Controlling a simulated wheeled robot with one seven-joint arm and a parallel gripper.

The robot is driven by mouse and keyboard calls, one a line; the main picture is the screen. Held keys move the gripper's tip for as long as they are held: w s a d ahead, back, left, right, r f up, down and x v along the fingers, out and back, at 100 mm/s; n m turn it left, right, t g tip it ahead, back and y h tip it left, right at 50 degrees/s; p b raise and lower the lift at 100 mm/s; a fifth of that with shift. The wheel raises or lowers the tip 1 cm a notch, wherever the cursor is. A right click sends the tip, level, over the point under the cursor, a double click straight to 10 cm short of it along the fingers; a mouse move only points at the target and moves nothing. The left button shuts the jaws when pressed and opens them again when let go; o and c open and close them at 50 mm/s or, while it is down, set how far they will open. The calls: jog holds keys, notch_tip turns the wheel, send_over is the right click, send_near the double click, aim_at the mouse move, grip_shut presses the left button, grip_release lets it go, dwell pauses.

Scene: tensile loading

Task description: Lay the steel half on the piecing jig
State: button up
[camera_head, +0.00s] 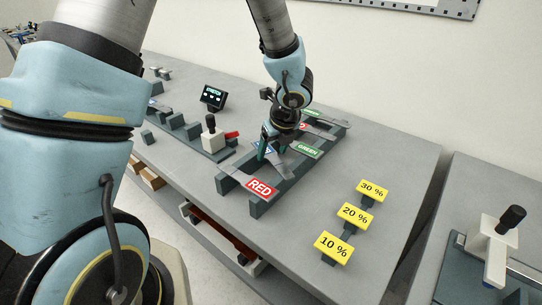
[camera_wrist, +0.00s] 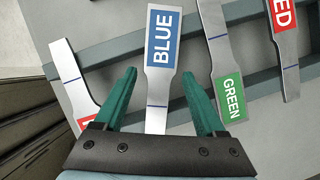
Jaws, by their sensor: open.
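My gripper (camera_head: 270,150) is open over the dark rack (camera_head: 257,208) in the head view. In the wrist view its two green fingers (camera_wrist: 160,76) are spread, one on each side of the narrow part of a flat steel half labelled BLUE (camera_wrist: 158,95). They do not visibly touch it; how far they are above it I cannot tell. Neighbouring halves are labelled RED (camera_head: 259,187) and GREEN (camera_head: 308,150). Which fixture is the piecing jig I cannot tell; a row of dark blocks (camera_head: 177,121) stands left of the rack.
A white fixture (camera_head: 212,139) with a black knob and red lever stands left of the rack, near a small screen (camera_head: 213,97). Yellow signs 10 % (camera_head: 333,247), 20 % (camera_head: 354,214) and 30 % (camera_head: 373,189) stand at right. Table around them is clear.

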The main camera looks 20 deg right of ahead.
jog(key=shift+f, duration=0.25)
dwell(0.3)
grip_shut()
dwell(0.7)
